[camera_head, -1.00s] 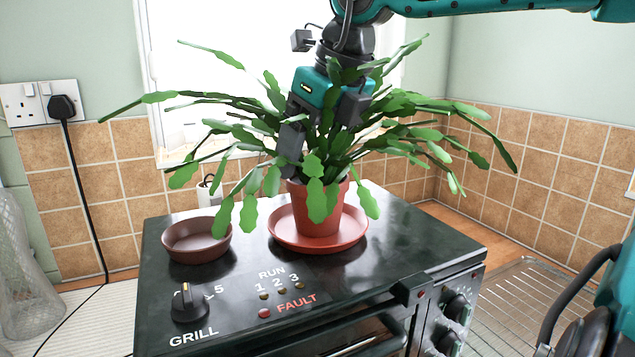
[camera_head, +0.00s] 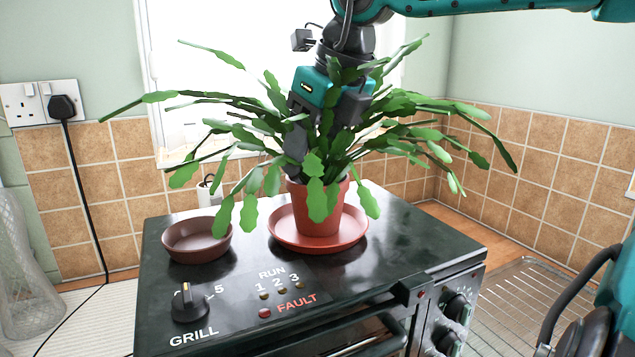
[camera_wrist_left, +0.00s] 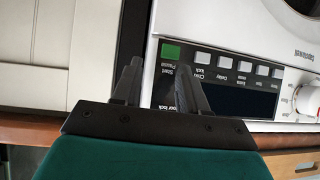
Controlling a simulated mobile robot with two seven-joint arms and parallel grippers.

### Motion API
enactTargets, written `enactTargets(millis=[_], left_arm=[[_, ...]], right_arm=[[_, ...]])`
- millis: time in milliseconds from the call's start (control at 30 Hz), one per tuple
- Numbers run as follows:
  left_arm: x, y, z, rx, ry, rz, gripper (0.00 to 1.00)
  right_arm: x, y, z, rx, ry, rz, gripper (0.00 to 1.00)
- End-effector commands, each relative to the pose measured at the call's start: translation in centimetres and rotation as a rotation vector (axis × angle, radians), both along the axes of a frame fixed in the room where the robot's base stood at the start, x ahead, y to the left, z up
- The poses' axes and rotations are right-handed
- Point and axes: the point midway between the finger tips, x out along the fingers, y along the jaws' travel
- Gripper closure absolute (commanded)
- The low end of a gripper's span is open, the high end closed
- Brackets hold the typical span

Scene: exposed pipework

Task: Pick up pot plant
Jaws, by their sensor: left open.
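The pot plant (camera_head: 318,209) stands upright on the stove top, a terracotta pot with long flat green leaves, in a terracotta saucer (camera_head: 285,240). My right gripper (camera_head: 306,160) points down among the leaves, just above the pot's rim. One dark finger shows at the rim's left side. The other finger and the contact with the pot or stems are hidden by leaves. My left gripper (camera_wrist_left: 158,90) is open and empty in the left wrist view, away from the plant, in front of a white appliance panel (camera_wrist_left: 225,75).
An empty brown bowl (camera_head: 197,250) stands on the dark stove top (camera_head: 400,245) left of the saucer. A grill knob (camera_head: 189,302) sticks up at the front left. A wire rack (camera_head: 510,305) lies to the right. The tiled wall and window are close behind the plant.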

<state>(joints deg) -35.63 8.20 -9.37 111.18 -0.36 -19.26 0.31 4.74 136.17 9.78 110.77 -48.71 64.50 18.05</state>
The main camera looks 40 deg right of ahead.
Motion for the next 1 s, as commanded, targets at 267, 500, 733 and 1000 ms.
enactTargets(millis=[267, 500, 733, 1000], left_arm=[[0.0, 0.0, 0.0, 0.001, 0.0, 0.001, 0.57], [0.0, 0.1, -0.2, 0.001, 0.0, 0.001, 0.57], [0.0, 0.1, -0.1, 0.001, 0.0, 0.002, 0.57], [-0.2, 0.1, -0.1, 0.001, 0.004, 0.001, 0.57]], right_arm=[[0.1, 0.0, 0.5, -0.001, -0.005, -0.001, 0.85], [0.1, 0.0, 3.1, 0.0, -0.008, -0.001, 0.85], [0.1, 0.0, 8.6, -0.001, -0.008, -0.003, 0.85], [0.1, 0.0, 14.3, -0.001, -0.005, -0.002, 0.85]])
